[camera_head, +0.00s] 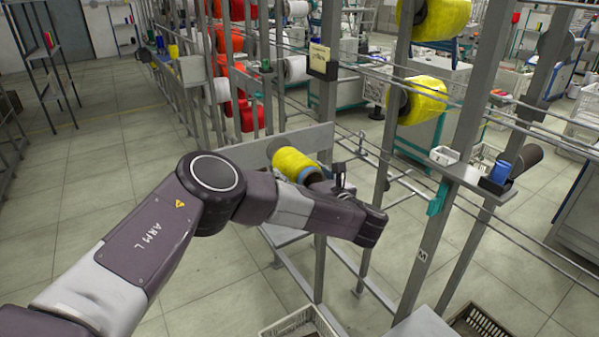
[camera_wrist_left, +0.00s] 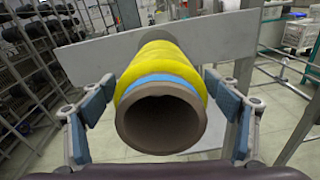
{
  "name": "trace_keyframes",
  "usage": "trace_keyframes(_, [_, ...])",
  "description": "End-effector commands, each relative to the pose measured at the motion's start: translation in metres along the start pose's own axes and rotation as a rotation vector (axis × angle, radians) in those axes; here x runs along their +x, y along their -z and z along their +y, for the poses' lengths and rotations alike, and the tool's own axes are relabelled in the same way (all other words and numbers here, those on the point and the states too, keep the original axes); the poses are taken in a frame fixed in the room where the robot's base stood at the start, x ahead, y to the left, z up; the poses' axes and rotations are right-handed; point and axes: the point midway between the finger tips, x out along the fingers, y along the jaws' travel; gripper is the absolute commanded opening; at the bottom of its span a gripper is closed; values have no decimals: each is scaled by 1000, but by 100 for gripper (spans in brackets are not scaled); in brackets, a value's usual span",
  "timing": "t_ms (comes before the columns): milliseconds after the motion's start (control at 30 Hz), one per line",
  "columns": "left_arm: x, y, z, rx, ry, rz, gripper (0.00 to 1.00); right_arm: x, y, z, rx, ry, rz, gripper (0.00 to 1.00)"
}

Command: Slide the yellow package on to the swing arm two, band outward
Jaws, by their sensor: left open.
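The yellow package (camera_head: 293,162) is at the grey plate (camera_head: 306,139) on the rack's near side. In the left wrist view the package (camera_wrist_left: 165,62) is yellow, with a blue band (camera_wrist_left: 160,79) and a brown tube (camera_wrist_left: 161,121) whose open end faces the camera. The band is on the end towards my gripper. My left gripper (camera_head: 330,182) is open, with its blue-padded fingers (camera_wrist_left: 236,112) on either side of the package. Clear gaps show beside the tube end. What supports the package is hidden, so I cannot tell whether it is on a swing arm. My right gripper is out of view.
Other yellow packages (camera_head: 423,99) hang on the rack to the right, and red ones (camera_head: 229,78) hang further back. Rack posts (camera_head: 386,150) and thin rails stand close right of my gripper. Bins (camera_head: 302,325) are at the bottom. The floor at left is clear.

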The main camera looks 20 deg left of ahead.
Motion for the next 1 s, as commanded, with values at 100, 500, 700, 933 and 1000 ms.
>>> trace_keyframes(100, [0, 1, 0, 2, 1, 2, 82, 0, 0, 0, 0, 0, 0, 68])
trace_keyframes(500, [-50, 2, -2, 2, 6, 3, 82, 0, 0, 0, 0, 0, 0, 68])
trace_keyframes(700, [-97, 0, -2, 1, 7, 0, 82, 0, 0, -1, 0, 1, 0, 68])
trace_keyframes(933, [-116, 0, -2, 2, 7, 0, 82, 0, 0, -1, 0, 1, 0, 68])
trace_keyframes(1000, [-118, 0, -2, 1, 5, 0, 82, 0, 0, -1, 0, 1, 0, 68])
